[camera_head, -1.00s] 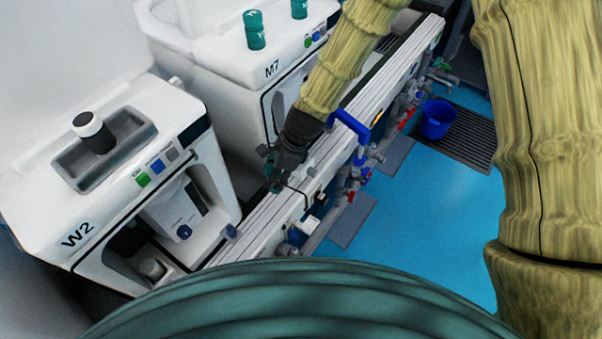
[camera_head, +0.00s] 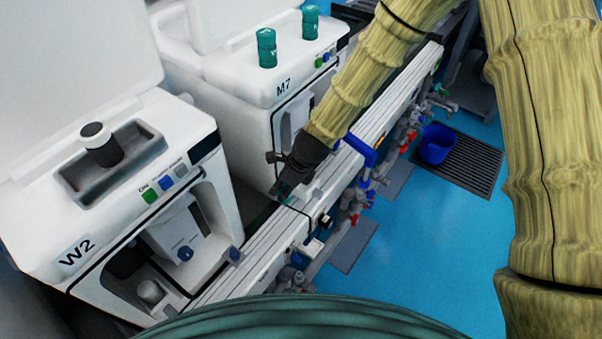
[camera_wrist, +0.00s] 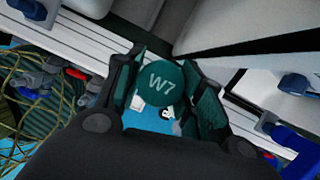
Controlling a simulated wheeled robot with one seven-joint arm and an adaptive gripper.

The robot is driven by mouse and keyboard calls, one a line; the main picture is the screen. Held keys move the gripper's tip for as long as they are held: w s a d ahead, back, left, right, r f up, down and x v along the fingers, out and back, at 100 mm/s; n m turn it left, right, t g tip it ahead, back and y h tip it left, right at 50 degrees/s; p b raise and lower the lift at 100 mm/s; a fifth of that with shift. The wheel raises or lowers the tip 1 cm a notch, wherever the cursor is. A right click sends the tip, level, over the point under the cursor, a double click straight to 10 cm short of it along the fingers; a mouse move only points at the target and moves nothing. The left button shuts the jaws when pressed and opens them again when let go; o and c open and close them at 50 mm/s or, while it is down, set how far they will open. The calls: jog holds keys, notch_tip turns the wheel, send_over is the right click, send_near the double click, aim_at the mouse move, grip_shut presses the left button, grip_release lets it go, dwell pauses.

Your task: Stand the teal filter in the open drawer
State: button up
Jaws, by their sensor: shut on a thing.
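The teal filter (camera_wrist: 160,84) has a round end marked W7 and sits between the fingers of my gripper (camera_wrist: 163,100) in the wrist view. My gripper (camera_head: 284,192) is shut on it. In the head view only a small teal part shows at the fingertips, above or beside the white rail in front of machine M7. I cannot make out for certain which part is the open drawer. Machine W2 (camera_head: 95,215) has an open front bay with a white unit and blue knob (camera_head: 185,253) inside.
Two teal cylinders (camera_head: 267,50) stand on machine M7 (camera_head: 240,75). A black cylinder with a white cap (camera_head: 104,150) stands in the recess on W2. The ribbed white rail (camera_head: 270,245) runs along the fronts. Pipes, valves and a blue bucket (camera_head: 436,145) lie to the right.

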jog(key=w+d, duration=0.1)
jog(key=w, duration=0.1)
jog(key=w+d, duration=0.2)
jog(key=w+d+f+p, duration=0.1)
jog(key=w+d, duration=0.1)
jog(key=w, duration=0.1)
jog(key=shift+d, duration=0.15)
jog(key=shift+f, duration=1.25)
jog(key=shift+f, duration=0.15)
jog(key=o, duration=1)
jog(key=shift+v, duration=6.15)
